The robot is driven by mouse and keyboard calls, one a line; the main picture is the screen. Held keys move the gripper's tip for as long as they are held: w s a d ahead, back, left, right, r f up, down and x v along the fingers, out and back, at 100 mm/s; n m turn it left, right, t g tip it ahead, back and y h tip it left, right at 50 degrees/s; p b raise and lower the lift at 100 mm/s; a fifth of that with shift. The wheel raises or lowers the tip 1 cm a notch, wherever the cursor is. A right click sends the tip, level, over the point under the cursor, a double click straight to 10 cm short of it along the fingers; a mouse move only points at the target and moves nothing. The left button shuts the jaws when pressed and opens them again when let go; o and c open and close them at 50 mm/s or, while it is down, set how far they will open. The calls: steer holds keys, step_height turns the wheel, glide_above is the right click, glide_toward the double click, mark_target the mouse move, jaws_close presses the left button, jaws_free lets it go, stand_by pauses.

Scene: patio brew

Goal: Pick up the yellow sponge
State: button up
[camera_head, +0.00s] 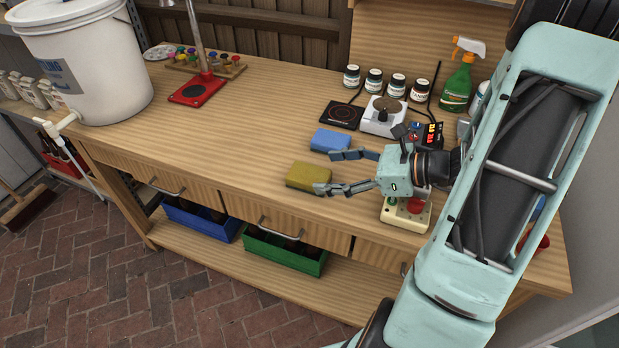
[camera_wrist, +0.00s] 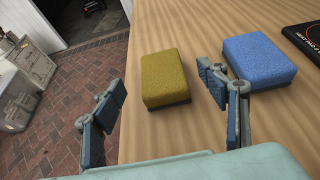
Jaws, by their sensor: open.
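The yellow sponge (camera_head: 309,176) is an olive-yellow block lying flat near the front edge of the wooden bench. It also shows in the wrist view (camera_wrist: 165,78), ahead of the fingertips and nearer the right finger. My gripper (camera_head: 325,171) is open and empty, its fingers pointing left over the bench. In the wrist view my gripper (camera_wrist: 165,93) has its fingers wide apart, with the sponge in the gap ahead. Whether a finger touches the sponge I cannot tell. A blue sponge (camera_head: 331,140) lies behind the yellow one, just right of the right finger in the wrist view (camera_wrist: 258,60).
The bench top (camera_head: 240,125) is clear left of the sponges. A black hot plate (camera_head: 342,115), a white scale (camera_head: 383,118), several jars (camera_head: 374,80) and a green spray bottle (camera_head: 458,88) stand behind. A joystick box (camera_head: 405,212) sits below my gripper. A white bucket (camera_head: 88,65) stands far left.

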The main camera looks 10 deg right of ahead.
mark_target(310, 174)
steer(key=shift+f+x, duration=0.15)
steer(key=shift+x, duration=1.4)
steer(key=shift+f+x, duration=0.15)
steer(key=shift+x, duration=1.4)
steer(key=shift+d, duration=0.1)
steer(key=shift+c, duration=0.4)
steer(key=c, duration=1)
